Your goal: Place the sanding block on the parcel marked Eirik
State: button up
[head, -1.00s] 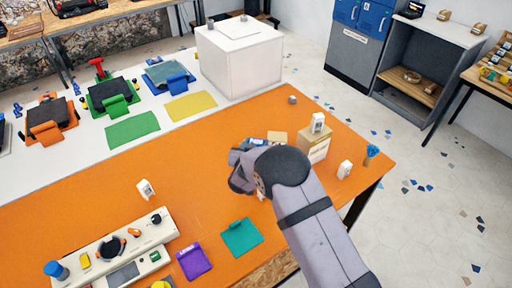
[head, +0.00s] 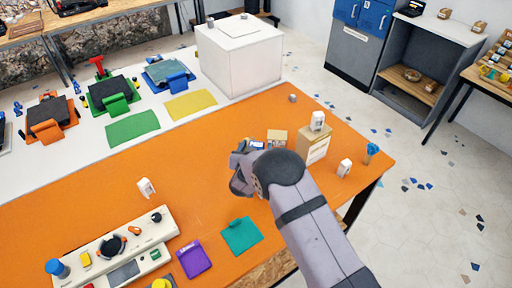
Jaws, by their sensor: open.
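My gripper (head: 240,174) is over the orange table, right of its middle, mostly hidden by my own wrist. I see nothing held in it. A small tan, box-like thing (head: 277,138) sits just behind it, with a blue-and-white thing (head: 257,145) beside that. A taller cream-and-tan box (head: 313,145) stands to the right with a white item (head: 317,121) on top. I cannot read any name, so I cannot tell which is the parcel marked Eirik.
A white control panel (head: 120,250) with knobs is at front left. Purple (head: 194,262) and teal (head: 241,236) pads lie at the front. Small white items stand at left (head: 146,188) and right (head: 345,168). A large white box (head: 240,62) is behind. The left-middle orange surface is clear.

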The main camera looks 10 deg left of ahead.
jog(key=shift+r, duration=0.15)
jog(key=shift+s+r, duration=0.1)
jog(key=b+v, duration=0.2)
jog(key=v, duration=0.9)
jog(key=shift+s+r, duration=0.2)
jog(key=shift+s, duration=0.15)
jog(key=d+g, duration=0.1)
jog(key=d+g+y, duration=0.1)
jog(key=d, duration=0.1)
jog(key=d+g+y, duration=0.1)
jog(key=d, duration=0.1)
jog(key=shift+s+d+r+g, duration=0.2)
jog(key=shift+s+r+g, duration=0.15)
jog(key=shift+s+g, duration=0.05)
jog(key=s+d+g+h, duration=0.2)
jog(key=s+d+g, duration=0.7)
jog(key=s+d, duration=1.3)
jog(key=s, duration=0.3)
jog(key=shift+s+d+r+g, duration=0.15)
jog(key=shift+s+r+g, duration=0.1)
jog(key=shift+r+g, duration=0.15)
